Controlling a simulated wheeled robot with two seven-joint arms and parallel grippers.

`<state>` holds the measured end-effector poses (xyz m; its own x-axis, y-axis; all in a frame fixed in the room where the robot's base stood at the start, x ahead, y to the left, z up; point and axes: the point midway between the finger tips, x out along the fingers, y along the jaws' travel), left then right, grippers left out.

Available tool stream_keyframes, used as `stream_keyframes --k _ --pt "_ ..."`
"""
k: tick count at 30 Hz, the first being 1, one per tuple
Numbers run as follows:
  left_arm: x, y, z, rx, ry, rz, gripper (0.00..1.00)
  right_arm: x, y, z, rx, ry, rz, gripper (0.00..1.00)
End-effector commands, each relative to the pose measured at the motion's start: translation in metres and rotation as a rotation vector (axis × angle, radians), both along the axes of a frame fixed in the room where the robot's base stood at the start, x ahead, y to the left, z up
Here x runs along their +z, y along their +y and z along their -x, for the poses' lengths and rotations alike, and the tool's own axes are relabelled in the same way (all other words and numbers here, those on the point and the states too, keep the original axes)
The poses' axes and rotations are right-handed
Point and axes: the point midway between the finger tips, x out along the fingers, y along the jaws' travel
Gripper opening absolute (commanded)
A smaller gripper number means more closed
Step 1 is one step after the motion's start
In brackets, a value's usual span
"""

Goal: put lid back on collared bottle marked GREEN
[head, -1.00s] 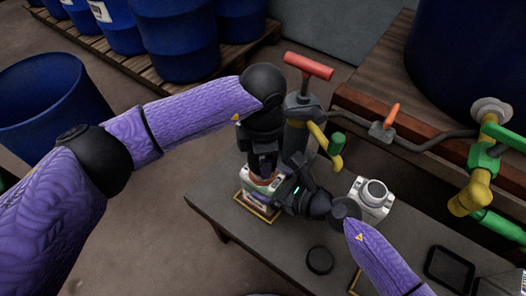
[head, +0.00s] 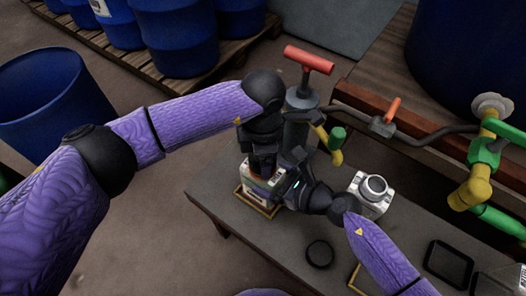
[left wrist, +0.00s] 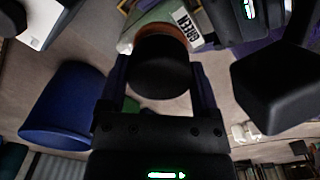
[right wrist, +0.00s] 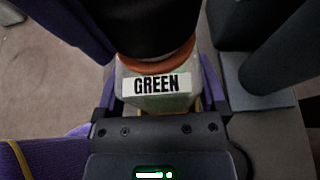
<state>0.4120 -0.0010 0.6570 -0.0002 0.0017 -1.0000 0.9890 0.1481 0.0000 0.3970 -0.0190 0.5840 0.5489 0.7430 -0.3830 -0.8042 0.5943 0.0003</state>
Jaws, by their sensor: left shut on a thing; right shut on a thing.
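The bottle marked GREEN (right wrist: 184,101) stands at the table's left end, with a pale body and an orange-brown collar (right wrist: 160,64). Its label (right wrist: 156,85) reads GREEN in the right wrist view. My right gripper (head: 283,187) is shut on the bottle's body from the side. My left gripper (head: 263,166) points down over the bottle and is shut on a round black lid (left wrist: 161,66). The lid is right above the collar and looks in line with it (right wrist: 158,25). Whether it is fully seated I cannot tell. In the head view my grippers hide most of the bottle's top.
A yellow-edged square (head: 257,209) lies under the bottle. Another black disc (head: 320,254) lies on the table (head: 285,245). A white container (head: 370,194) with a round neck and a black tray (head: 448,262) stand to the right. A pump with a red handle (head: 309,60) rises close behind.

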Motion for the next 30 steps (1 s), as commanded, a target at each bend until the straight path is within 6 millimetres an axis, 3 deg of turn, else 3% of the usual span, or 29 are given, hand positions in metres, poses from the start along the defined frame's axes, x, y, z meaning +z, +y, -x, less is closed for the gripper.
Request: stream_keyframes --k 14,15,17,25,30 --pt "-0.01 0.0 0.0 0.001 0.001 0.0 0.26 0.0 0.0 0.0 0.0 -0.001 -0.001 0.0" --pt "-0.01 0.0 0.0 0.001 0.0 0.0 0.87 0.0 0.0 0.0 0.0 -0.001 -0.001 0.0" --pt "-0.01 0.0 0.0 0.0 0.0 0.0 0.99 0.0 0.0 0.0 0.0 -0.001 -0.001 0.0" --pt "-0.007 0.0 0.0 0.0 0.0 0.0 1.0 0.0 0.0 0.0 0.0 -0.001 -0.001 0.0" --pt "0.02 0.0 -0.001 -0.001 -0.004 0.001 1.0 0.0 0.0 0.0 0.0 -0.001 -0.001 0.0"
